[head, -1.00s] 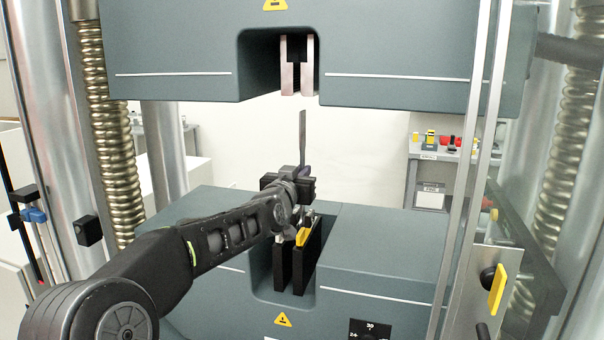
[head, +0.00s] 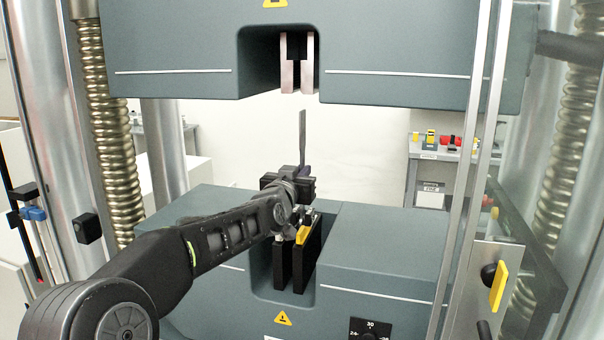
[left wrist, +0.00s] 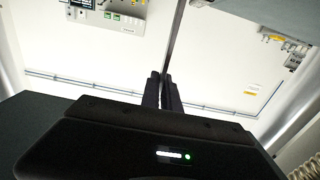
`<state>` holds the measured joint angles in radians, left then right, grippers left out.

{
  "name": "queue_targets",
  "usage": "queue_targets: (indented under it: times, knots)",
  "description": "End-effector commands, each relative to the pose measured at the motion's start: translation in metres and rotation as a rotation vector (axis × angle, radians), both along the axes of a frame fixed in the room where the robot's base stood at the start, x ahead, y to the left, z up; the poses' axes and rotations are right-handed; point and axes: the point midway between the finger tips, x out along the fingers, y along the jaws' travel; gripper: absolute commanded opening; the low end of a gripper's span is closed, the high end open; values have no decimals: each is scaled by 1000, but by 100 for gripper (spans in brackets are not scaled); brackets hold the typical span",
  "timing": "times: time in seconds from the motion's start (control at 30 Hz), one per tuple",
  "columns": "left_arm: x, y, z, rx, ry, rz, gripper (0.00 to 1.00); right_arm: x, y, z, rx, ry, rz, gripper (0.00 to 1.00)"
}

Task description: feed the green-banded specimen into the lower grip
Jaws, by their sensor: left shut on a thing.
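The specimen (head: 302,138) is a thin, upright grey metal strip, and its upper part shows in the head view. My left gripper (head: 300,178) is shut on it and holds it above the lower grip (head: 305,262). The strip also shows in the left wrist view (left wrist: 174,38), rising from between the gripper's fingers (left wrist: 163,92). No green band shows on the visible part; the strip's lower part is hidden behind my gripper and arm. The lower grip has two dark jaws with a gap between them. The upper grip (head: 297,65) hangs above with pale metal jaw faces. My right gripper is out of view.
The grey upper crosshead (head: 170,40) and lower housing (head: 385,250) surround the work space. A metal upright (head: 470,170) and a yellow-handled panel (head: 498,285) stand at the right. A bench (head: 440,155) with coloured items stands behind. Between the two housings is open room.

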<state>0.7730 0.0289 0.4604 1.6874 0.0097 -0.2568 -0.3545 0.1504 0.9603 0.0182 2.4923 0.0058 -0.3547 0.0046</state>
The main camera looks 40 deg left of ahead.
Motion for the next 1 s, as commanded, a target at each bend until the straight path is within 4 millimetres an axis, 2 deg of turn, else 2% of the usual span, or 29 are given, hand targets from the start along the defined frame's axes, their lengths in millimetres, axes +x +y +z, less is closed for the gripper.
queue_targets:
  times: [0.27,0.3,0.6,0.87,1.0]
  knots:
    - [0,0,1,2,-3,1,0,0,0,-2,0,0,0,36]
    - [0,0,1,2,-3,1,8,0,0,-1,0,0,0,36]
    - [0,0,-1,0,-1,0,31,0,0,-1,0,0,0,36]
    - [0,0,-3,-1,4,0,31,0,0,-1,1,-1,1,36]
    - [-7,-2,-4,1,0,0,31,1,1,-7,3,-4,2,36]
